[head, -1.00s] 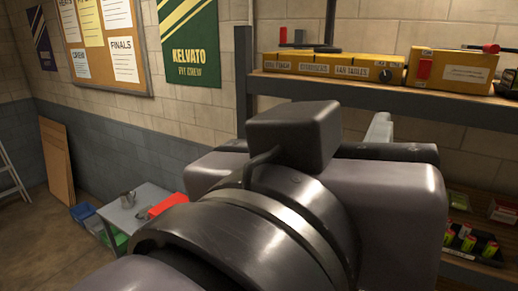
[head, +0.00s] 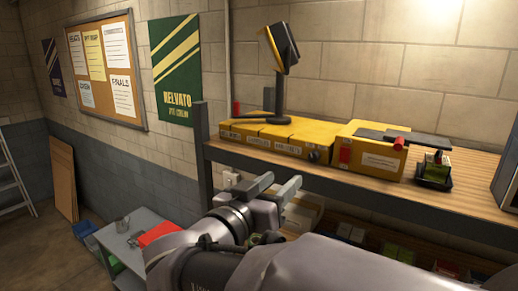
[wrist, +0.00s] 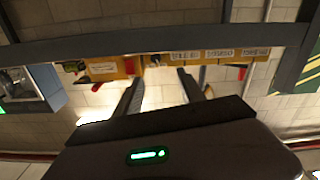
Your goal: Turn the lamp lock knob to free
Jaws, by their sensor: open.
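The lamp (head: 280,50) has a dark head with a yellow-orange edge on a black post. A dark round spot (wrist: 155,59) that looks like this knob shows in the wrist view, beyond my fingers. My gripper (head: 277,188) is open and empty, below and left of the knob in the head view. Its two fingers also show in the wrist view (wrist: 160,76).
The wooden shelf (head: 400,192) carries the yellow boxes (head: 267,137), a larger yellow box (head: 370,158) and a dark clamp-like tool with a red end (head: 400,143). White bins sit below the shelf. A grey table (head: 125,240) with a red box stands at the left.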

